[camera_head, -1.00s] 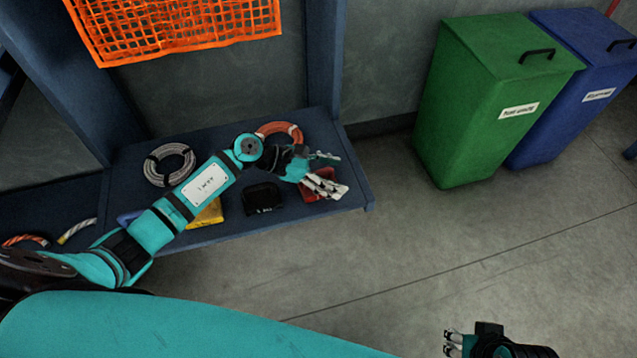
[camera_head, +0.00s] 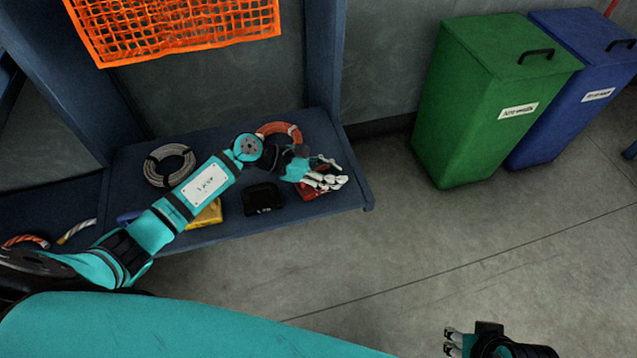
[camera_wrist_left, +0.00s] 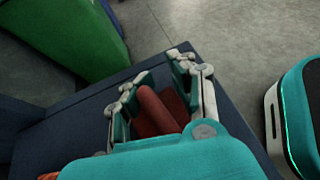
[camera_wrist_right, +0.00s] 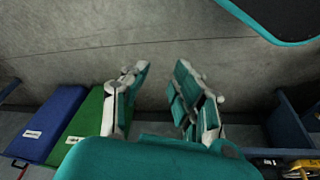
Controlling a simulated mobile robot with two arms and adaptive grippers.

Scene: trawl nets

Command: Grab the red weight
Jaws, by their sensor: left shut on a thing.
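The red weight (camera_head: 308,191) sits near the right end of the blue bench shelf, partly hidden under my left gripper (camera_head: 328,175). In the left wrist view, the red weight (camera_wrist_left: 158,110) shows between the two fingers of my left gripper (camera_wrist_left: 158,86), with its raised handle-like part between them. My left gripper is shut on it. My right gripper (camera_head: 455,342) is at the bottom edge of the head view, far from the shelf. In the right wrist view my right gripper (camera_wrist_right: 160,85) has its fingers apart with nothing between them.
The blue shelf (camera_head: 240,226) also holds a black weight (camera_head: 263,198), a yellow block (camera_head: 207,215), a grey coil (camera_head: 169,165) and an orange coil (camera_head: 280,129). An orange net (camera_head: 175,28) hangs above. Green (camera_head: 470,120) and blue (camera_head: 560,115) bins stand right. The floor in front is clear.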

